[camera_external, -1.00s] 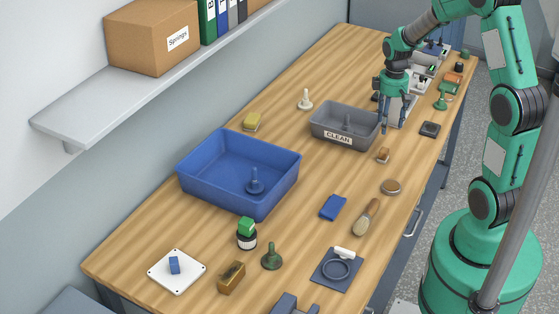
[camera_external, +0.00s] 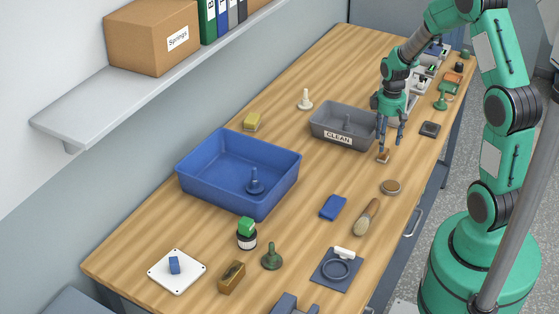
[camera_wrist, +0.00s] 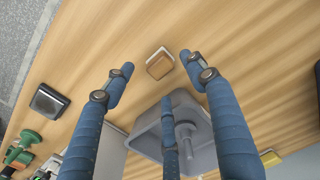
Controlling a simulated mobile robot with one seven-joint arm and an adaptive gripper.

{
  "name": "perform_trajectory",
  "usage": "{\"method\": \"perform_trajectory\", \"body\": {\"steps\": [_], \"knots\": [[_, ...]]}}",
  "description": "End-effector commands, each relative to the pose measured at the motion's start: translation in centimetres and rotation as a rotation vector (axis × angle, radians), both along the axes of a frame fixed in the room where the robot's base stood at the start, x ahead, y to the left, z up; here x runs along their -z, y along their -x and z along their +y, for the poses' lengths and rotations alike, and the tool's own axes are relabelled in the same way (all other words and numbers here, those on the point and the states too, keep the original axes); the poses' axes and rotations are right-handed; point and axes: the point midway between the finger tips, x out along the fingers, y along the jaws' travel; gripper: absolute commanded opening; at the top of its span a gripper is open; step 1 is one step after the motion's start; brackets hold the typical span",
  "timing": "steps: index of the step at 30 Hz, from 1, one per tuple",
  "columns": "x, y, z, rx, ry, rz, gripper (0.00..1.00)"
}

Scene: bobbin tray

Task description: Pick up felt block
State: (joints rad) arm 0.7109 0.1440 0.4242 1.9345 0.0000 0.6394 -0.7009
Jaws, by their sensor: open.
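A small brown block with a pale layer along one side (camera_external: 383,157), which looks like the felt block, lies on the wooden table in front of the grey bin's right end. It also shows in the wrist view (camera_wrist: 160,66), near the top centre. My gripper (camera_external: 389,148) points down just above and beside the block, its fingers spread and empty. In the wrist view two blue fingers flank the block and a third is below it. None clearly touches it.
The grey CLEAN bin (camera_external: 316,133) with a grey peg inside stands close to my gripper. A dark square item (camera_external: 429,129) is to the right. The blue tray (camera_external: 190,187) is left.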

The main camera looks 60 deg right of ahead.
Motion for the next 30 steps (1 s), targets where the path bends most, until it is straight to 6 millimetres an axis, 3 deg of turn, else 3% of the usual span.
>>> {"method": "perform_trajectory", "body": {"steps": [4, 17, 30], "knots": [[1.1, 0.0, 0.0, 0.000, 0.000, 0.000, 0.56], [1.4, 0.0, 0.0, 0.000, 0.000, 0.000, 0.56], [5.8, -0.2, -0.1, 0.000, 0.000, 0.000, 0.56]]}}
